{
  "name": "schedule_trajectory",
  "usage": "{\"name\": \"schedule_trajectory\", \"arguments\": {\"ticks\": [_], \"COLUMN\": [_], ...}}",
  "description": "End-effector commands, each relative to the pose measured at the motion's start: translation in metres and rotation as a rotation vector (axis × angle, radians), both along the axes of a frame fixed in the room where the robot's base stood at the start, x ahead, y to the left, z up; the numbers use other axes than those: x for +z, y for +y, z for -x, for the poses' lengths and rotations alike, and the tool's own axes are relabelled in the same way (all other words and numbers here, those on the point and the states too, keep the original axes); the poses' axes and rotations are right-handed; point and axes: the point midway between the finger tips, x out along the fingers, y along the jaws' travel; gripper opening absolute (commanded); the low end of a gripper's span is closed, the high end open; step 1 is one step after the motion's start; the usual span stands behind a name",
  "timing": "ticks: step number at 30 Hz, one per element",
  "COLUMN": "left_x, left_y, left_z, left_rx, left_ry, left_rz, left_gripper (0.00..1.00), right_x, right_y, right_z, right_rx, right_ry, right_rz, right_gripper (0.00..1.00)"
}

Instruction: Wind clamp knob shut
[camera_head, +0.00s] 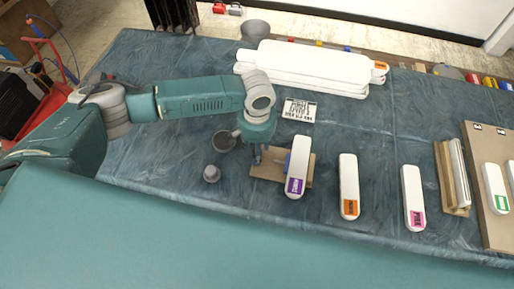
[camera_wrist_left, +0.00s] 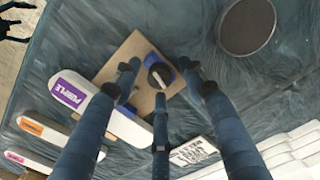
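The clamp knob (camera_wrist_left: 159,75) is a small dark round knob with a white mark, beside blue clamp parts (camera_wrist_left: 154,60) on a wooden board (camera_wrist_left: 128,52). The board (camera_head: 265,172) also shows in the head view, where my gripper hides the knob. A white piece with a purple label (camera_head: 297,168) lies over the board; it also shows in the left wrist view (camera_wrist_left: 95,105). My left gripper (camera_wrist_left: 161,82) points down over the knob, its three blue fingers spread around it with gaps visible. In the head view my left gripper (camera_head: 256,158) is small. My right gripper is out of view.
Other white pieces with orange (camera_head: 348,185) and pink (camera_head: 413,195) labels lie to the right. A printed card (camera_head: 299,110) and stacked white boards (camera_head: 310,64) lie behind.

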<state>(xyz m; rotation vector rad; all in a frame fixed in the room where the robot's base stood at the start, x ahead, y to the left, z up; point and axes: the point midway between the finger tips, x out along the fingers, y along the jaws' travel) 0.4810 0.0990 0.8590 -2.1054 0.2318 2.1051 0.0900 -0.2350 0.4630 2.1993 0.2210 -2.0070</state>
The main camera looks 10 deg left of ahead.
Motion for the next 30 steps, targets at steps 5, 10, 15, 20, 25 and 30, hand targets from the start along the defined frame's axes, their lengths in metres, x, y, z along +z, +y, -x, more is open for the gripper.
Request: {"name": "schedule_trajectory", "arguments": {"ticks": [5, 10, 15, 20, 25, 30], "left_x": [0.0, 0.001, 0.001, 0.003, 0.003, 0.003], "left_y": [0.0, 0.0, 0.0, -0.001, -0.001, 0.0], "left_z": [0.0, 0.0, 0.0, 0.001, 0.001, 0.001], "left_rx": [0.0, -0.002, -0.03, -0.104, -0.227, -0.365], "left_ry": [0.0, 0.0, 0.001, 0.002, 0.002, 0.002], "left_rz": [0.0, 0.001, 0.001, 0.001, 0.001, 0.001], "left_gripper": [0.04, 0.0, 0.0, 0.0, 0.0, 0.0], "right_x": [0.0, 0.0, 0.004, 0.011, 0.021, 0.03], "right_y": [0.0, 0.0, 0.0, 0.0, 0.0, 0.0], "right_z": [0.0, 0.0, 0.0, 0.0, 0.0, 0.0], "right_rx": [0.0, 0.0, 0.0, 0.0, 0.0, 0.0], "right_ry": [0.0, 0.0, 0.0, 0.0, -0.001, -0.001], "right_rz": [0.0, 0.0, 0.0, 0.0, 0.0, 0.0], "right_gripper": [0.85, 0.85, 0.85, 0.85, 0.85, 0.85]}}
